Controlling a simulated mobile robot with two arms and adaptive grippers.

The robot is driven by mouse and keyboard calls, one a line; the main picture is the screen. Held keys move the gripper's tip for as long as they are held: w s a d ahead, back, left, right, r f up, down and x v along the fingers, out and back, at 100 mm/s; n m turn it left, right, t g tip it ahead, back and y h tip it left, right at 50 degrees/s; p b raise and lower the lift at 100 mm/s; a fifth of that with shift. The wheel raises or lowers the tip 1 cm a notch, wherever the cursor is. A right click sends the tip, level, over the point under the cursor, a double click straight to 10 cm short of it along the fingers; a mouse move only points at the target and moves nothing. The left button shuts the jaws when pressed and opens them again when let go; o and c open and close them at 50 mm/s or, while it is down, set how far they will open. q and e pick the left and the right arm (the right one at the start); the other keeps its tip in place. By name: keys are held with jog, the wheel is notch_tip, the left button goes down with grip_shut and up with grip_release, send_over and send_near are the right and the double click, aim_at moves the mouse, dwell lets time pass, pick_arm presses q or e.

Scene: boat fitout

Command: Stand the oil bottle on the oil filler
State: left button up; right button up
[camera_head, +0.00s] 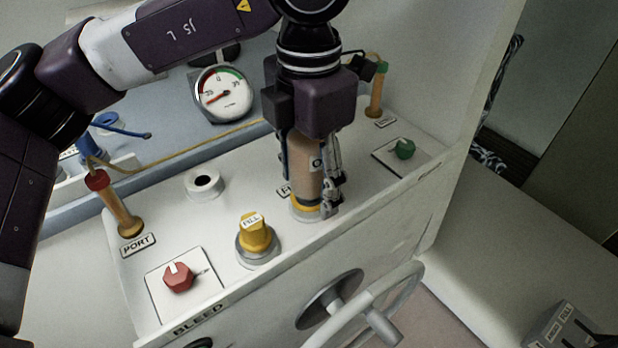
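A tan bottle (307,168) with a partly hidden label starting with "O" is upright between the fingers of my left gripper (312,192). The gripper reaches down from above, with fingers at both sides of the bottle, and looks shut on it. A yellow ring (303,206) shows at the bottle's lower end, just over a pale round fitting (308,216) on the panel top. The fitting looks like the oil filler; a label beside it is partly covered. I cannot tell whether bottle and fitting touch. My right gripper is not in view.
On the white console (222,224) stand a yellow knob marked FILL (254,235), a white ring (204,184), a red knob (178,277), a green knob (404,148) and a red-topped post (115,205). A gauge (223,94) is behind, a handwheel (372,305) in front.

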pick_arm(q)
notch_tip(320, 180, up, 12)
dwell(0.6)
